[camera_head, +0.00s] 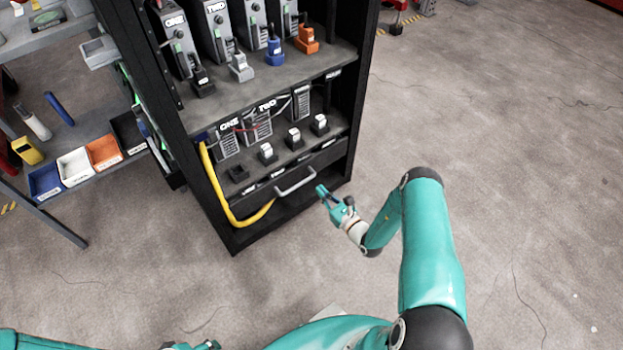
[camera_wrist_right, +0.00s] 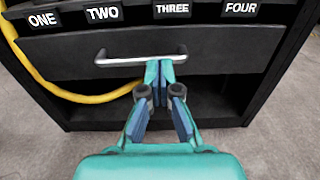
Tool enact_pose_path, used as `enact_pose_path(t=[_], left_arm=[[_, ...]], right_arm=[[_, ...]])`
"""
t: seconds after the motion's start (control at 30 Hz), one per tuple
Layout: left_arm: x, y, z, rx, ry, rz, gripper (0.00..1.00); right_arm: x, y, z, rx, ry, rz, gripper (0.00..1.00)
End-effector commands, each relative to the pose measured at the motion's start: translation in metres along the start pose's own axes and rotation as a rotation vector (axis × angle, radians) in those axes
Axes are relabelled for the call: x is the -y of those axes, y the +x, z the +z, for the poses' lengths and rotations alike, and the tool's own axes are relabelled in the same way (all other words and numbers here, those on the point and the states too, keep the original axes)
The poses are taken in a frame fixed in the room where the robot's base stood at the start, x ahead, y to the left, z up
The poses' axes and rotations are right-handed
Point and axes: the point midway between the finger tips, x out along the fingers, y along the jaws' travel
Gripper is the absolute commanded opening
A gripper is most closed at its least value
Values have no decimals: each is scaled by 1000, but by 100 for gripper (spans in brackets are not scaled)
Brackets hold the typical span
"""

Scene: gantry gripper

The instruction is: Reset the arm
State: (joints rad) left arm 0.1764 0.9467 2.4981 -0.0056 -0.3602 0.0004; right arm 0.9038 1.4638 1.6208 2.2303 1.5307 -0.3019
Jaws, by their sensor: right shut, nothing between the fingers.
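My right gripper (camera_head: 324,193) is at the lower front of the black cabinet (camera_head: 222,205), close to the right end of the drawer handle (camera_head: 296,181). In the right wrist view the gripper (camera_wrist_right: 159,66) has its fingertips together with nothing between them. The tips overlap the lower edge of the silver handle (camera_wrist_right: 115,62) in that view; I cannot tell whether they touch it. The drawer (camera_wrist_right: 220,62) looks closed.
A yellow cable (camera_head: 215,185) hangs down the cabinet's left front and curves below the drawer. A side shelf with blue, white and orange bins (camera_head: 104,152) stands at the left. Labelled units and plugs fill the cabinet shelves (camera_head: 230,108). The floor (camera_head: 520,150) at the right is clear.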

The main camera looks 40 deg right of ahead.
Motion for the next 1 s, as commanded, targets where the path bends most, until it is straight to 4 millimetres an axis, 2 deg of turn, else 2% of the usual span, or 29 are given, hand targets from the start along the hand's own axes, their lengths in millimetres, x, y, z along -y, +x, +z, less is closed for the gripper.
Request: enact_pose_path(t=[0.1, 0.23, 0.47, 0.57, 0.67, 0.77, 0.8, 0.87, 0.9, 0.97, 1.0], left_arm=[[-2, -6, 0, 1, 0, 0, 52], [-2, -7, 0, 1, 0, 0, 52], [-3, -7, 0, 1, 0, 0, 52], [-3, -7, 0, 1, 0, 0, 52], [-3, -7, 0, 1, 0, 0, 52], [-3, -7, 0, 1, 0, 0, 52], [-3, -7, 0, 1, 0, 0, 52], [-3, -7, 0, 1, 0, 0, 52], [-3, -7, 0, 1, 0, 0, 52], [-3, -7, 0, 1, 0, 0, 52], [-3, -7, 0, 1, 0, 0, 52]], right_arm=[[-1, -20, 1, -2, 3, 1, 0], [-2, -32, 0, -2, 2, 3, 0], [-6, -37, 0, -2, 3, 17, 0], [-22, -33, 1, -17, 12, 76, 0], [-59, -30, 4, -53, 27, 214, 0], [-117, -35, 9, -113, 31, 437, 0], [-144, -42, 11, -145, 25, 546, 0], [-186, -59, 14, -195, 2, 725, 0], [-212, -75, 16, -231, -25, 854, 0], [-246, -106, 19, -284, -88, 1052, 0], [-265, -131, 21, -320, -149, 1191, 0]])
